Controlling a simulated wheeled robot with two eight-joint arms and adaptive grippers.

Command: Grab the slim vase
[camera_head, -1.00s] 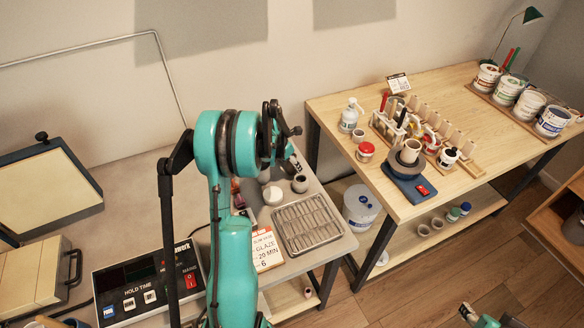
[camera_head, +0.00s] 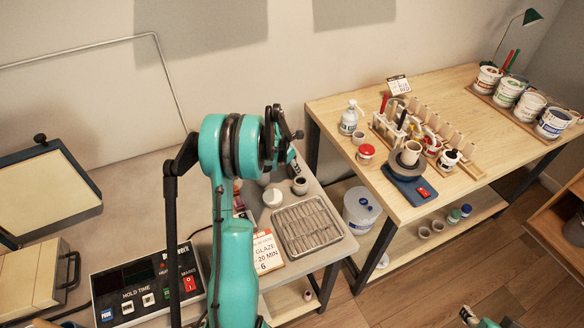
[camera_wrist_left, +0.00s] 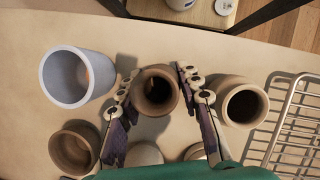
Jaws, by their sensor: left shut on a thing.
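A slim brown vase (camera_wrist_left: 154,92) with a round dark mouth stands between the fingers of my left gripper (camera_wrist_left: 158,84) in the left wrist view. The fingers are closed in on it from both sides. In the head view my left arm (camera_head: 232,235) hides the fingertips and the held vase. Part of my right gripper (camera_head: 468,314) shows at the bottom edge of the head view, away from the tables; its jaws are too small and cut off to judge.
A pale grey cup (camera_wrist_left: 72,78) and a brown pot (camera_wrist_left: 76,150) are left of the held vase, and another brown pot (camera_wrist_left: 243,104) is close on its right. A wire rack (camera_wrist_left: 296,130) lies further right. A glaze card (camera_head: 267,250) stands beside the rack.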

